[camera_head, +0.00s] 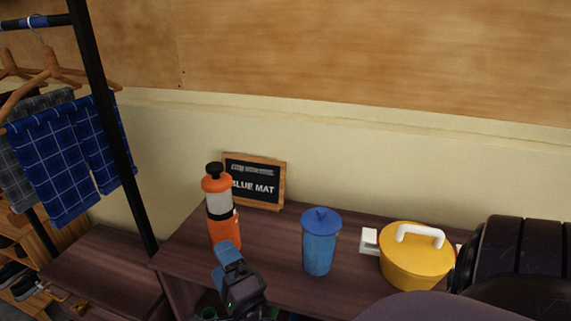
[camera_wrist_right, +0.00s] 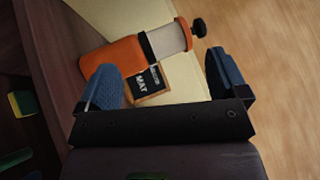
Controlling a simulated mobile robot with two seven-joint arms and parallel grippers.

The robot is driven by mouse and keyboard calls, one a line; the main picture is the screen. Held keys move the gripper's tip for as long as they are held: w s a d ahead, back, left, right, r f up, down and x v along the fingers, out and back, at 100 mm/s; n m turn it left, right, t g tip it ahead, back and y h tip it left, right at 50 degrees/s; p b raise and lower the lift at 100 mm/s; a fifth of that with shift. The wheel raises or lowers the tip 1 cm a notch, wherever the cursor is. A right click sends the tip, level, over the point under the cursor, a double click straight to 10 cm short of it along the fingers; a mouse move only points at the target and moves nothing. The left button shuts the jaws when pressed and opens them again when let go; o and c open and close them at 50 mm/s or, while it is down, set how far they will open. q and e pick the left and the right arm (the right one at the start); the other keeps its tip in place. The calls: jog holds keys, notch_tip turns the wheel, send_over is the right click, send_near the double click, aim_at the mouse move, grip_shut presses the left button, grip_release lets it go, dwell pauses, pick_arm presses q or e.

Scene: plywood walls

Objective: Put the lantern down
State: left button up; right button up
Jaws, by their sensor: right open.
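The lantern (camera_head: 224,231) has an orange base, a pale middle band, an orange top and a black knob. It stands upright on the dark wooden table (camera_head: 279,246), left of the blue lidded cup. My right gripper (camera_head: 234,262) is in front of the lantern's lower part, with blue fingertips. In the right wrist view the gripper (camera_wrist_right: 165,82) is open, its fingers wide apart, and the lantern (camera_wrist_right: 112,58) lies beyond them, with no visible grip on it. My left gripper is not in view.
A framed sign reading "BLUE MAT" (camera_head: 262,168) stands behind the lantern. A blue lidded cup (camera_head: 318,250) and a yellow pot with white handles (camera_head: 412,265) stand to the right. A black clothes rack (camera_head: 113,130) with blue checked cloth is at left.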

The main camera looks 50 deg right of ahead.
jog(key=s+f+n+g+y, duration=0.2)
jog(key=s+f+n+g, duration=0.2)
jog(key=s+f+n, duration=0.4)
jog(key=s+f+n+g+y, duration=0.3)
jog(key=s+f+n+g, duration=0.2)
jog(key=f+n, duration=0.8)
jog(key=s+n, duration=0.2)
jog(key=s, duration=0.1)
jog(key=shift+f+g, duration=0.25)
jog(key=shift+g, duration=0.05)
jog(key=shift+d, duration=0.1)
jog(key=shift+r+p, duration=0.3)
jog(key=shift+p, duration=0.15)
